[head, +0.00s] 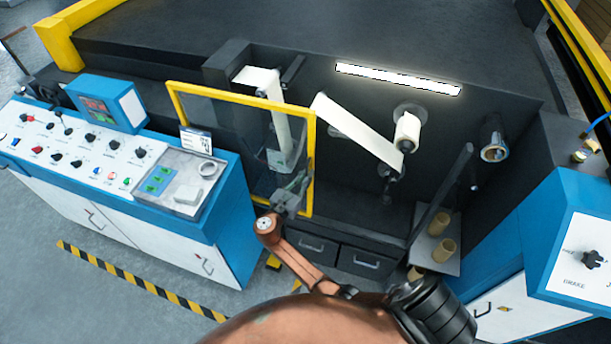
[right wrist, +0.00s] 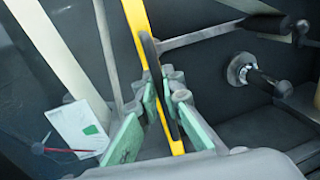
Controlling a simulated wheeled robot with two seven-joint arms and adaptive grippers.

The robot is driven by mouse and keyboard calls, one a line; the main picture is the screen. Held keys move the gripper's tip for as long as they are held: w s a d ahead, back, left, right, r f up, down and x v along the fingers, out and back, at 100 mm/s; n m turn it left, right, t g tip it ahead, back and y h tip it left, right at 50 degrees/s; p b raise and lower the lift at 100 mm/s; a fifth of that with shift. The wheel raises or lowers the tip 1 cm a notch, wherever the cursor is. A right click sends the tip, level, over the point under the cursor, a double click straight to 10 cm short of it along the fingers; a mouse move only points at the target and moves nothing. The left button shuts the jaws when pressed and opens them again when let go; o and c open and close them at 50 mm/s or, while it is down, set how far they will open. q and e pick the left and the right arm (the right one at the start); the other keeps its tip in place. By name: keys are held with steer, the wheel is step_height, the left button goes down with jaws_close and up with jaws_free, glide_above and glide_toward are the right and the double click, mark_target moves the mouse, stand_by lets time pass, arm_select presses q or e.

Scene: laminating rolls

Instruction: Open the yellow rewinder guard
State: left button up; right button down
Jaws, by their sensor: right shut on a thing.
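The yellow rewinder guard (head: 240,99) is a clear panel in a yellow frame, standing upright in front of the white web and roll at the left of the machine. My right gripper (head: 293,191) is at the lower part of the guard's right edge. In the right wrist view, the fingers of my right gripper (right wrist: 166,100), with green pads, are on either side of a dark bar handle (right wrist: 149,52) beside the yellow frame post (right wrist: 137,18), and shut on it. The fingers hide the grasped part. My left gripper is not in view.
A blue and white control cabinet (head: 225,236) stands left of the guard. White web (head: 357,132) runs to a roller at the right. A dark slanted bar (head: 441,192) and cardboard cores (head: 444,249) are at the right, and drawers (head: 358,262) lie below.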

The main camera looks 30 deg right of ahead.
steer(key=c, duration=2.1)
jaws_free()
steer(key=shift+a, duration=0.1)
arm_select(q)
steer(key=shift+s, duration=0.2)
arm_select(e)
steer(key=v, duration=1.2)
